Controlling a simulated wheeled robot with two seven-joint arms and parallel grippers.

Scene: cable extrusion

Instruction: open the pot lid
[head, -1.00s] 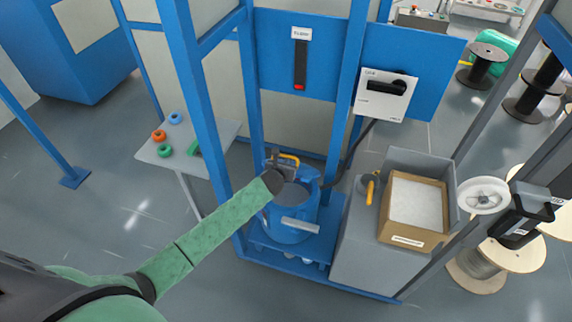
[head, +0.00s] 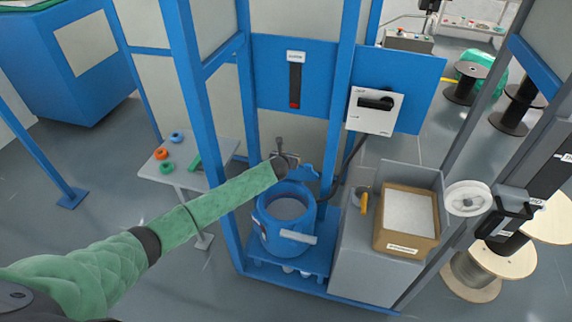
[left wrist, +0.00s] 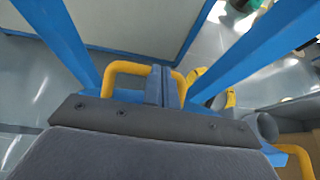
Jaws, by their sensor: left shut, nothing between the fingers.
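The blue pot (head: 284,238) stands on a low blue platform, and its round mouth with a grey inside shows in the head view. A blue piece that looks like the tilted-up lid (head: 304,172) is at the pot's back rim, mostly hidden by my arm. My left gripper (head: 281,146) is at that back edge, above the rim, shut with nothing between its fingers. In the left wrist view its fingers (left wrist: 165,86) are together beside a yellow handle loop (left wrist: 128,67); whether they touch it I cannot tell. My right gripper is not in view.
Blue frame posts (head: 203,150) rise beside the pot. A grey cabinet (head: 368,255) to its right carries a cardboard box (head: 379,245) and a yellow-handled tool (head: 364,203). A small table (head: 150,172) with coloured rings stands to the left. The floor in front is clear.

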